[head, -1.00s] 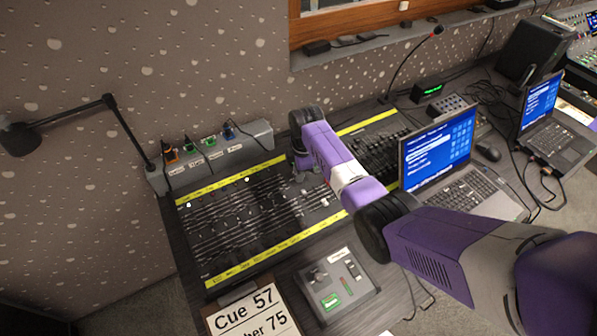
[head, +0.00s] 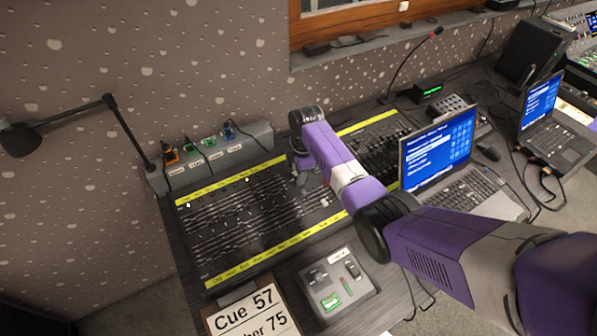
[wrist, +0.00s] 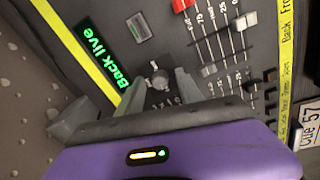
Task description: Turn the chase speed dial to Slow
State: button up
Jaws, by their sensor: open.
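A small grey round dial (wrist: 159,79) sits on a dark plate on the console in the wrist view. It has a pale pointer knob, and its printed marks are too small to read. My gripper (wrist: 158,82) is open, with one finger on each side of the dial. I cannot tell whether either finger touches it. The gripper body hides the console below the dial. In the head view my gripper (head: 304,178) is low over the middle of the console (head: 225,258), and the dial is hidden behind my arm.
A green "Back live" display (wrist: 105,55) and faders with a red cap (wrist: 182,5) lie close to the dial. In the head view, a laptop (head: 438,160) stands right of my gripper, a small switch box (head: 335,285) in front, and a lamp (head: 110,110) at left.

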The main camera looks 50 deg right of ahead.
jog(key=shift+r, duration=0.15)
notch_tip(320, 180, up, 7)
jog(key=s, duration=0.1)
jog(key=shift+r+b, duration=0.2)
jog(key=shift+b, duration=0.2)
jog(key=shift+a, duration=0.1)
dwell(0.3)
